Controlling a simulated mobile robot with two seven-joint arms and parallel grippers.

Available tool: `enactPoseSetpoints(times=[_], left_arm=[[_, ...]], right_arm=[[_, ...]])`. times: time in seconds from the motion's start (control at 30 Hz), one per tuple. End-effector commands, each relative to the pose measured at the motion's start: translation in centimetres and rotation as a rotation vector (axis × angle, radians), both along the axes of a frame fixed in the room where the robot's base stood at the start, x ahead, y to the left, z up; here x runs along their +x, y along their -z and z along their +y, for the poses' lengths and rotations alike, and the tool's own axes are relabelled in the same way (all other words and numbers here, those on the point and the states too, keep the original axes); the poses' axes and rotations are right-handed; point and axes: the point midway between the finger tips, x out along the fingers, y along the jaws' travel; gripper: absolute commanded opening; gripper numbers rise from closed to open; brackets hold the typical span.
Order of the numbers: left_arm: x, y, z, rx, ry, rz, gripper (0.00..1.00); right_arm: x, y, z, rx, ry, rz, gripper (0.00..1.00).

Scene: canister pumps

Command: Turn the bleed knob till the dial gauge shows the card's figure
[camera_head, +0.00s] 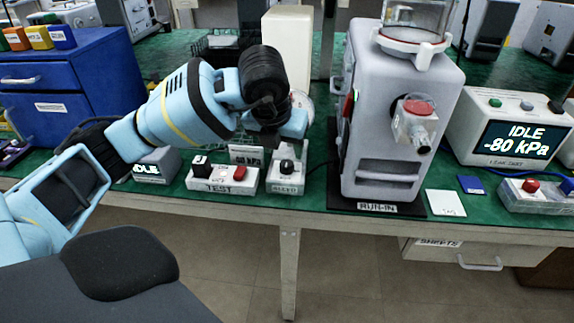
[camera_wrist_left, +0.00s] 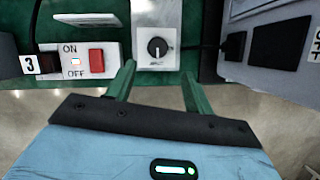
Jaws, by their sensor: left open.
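The bleed knob (camera_head: 287,166) is a black knob with a light pointer mark on a small white box left of the pump. In the left wrist view the knob (camera_wrist_left: 157,48) lies just beyond my left gripper (camera_wrist_left: 160,82). Its two green fingers are apart, and the knob sits ahead of the gap, not visibly touched. In the head view my left gripper (camera_head: 283,142) hangs over the knob box. The card (camera_head: 247,152) stands behind; its figure is partly covered and unclear. The dial gauge (camera_head: 304,103) is mostly hidden behind my wrist, so its needle cannot be read.
A TEST switch box (camera_head: 222,188) with a red button stands left of the knob. The grey pump (camera_head: 398,110) stands close on the right. A display (camera_head: 515,139) reads IDLE, -80 kPa. Blue drawers (camera_head: 60,85) stand at the left.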

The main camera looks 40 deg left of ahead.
Motion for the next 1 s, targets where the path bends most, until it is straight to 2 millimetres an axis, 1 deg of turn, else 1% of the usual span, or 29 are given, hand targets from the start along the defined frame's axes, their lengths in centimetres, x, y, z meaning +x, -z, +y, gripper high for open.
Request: enactPoseSetpoints(times=[0.1, 0.27, 0.37, 0.7, 0.83, 1.0], left_arm=[[0.1, -0.4, 0.6, 0.021, -0.02, -0.01, 0.52], [0.2, -0.2, 0.6, 0.019, -0.018, -0.009, 0.52], [0.5, 0.7, 0.7, 0.018, -0.017, -0.005, 0.52], [2.2, 5.3, 1.3, 0.017, -0.016, -0.006, 0.52], [2.7, 6.3, 1.4, 0.017, -0.015, -0.008, 0.52], [2.9, 6.9, 1.5, 0.017, -0.015, -0.008, 0.52]], right_arm=[[-0.1, 0.1, 0.0, 0.0, -0.001, 0.002, 0.44], [-0.1, 0.1, 0.0, 0.0, -0.001, 0.003, 0.44], [-0.1, 0.2, 0.0, 0.0, -0.001, 0.004, 0.44], [-0.3, 0.6, 0.0, 0.0, -0.001, 0.01, 0.44], [-0.4, 0.6, 0.0, 0.0, -0.001, 0.011, 0.44], [-0.4, 0.7, 0.0, -0.001, -0.003, 0.012, 0.44]])
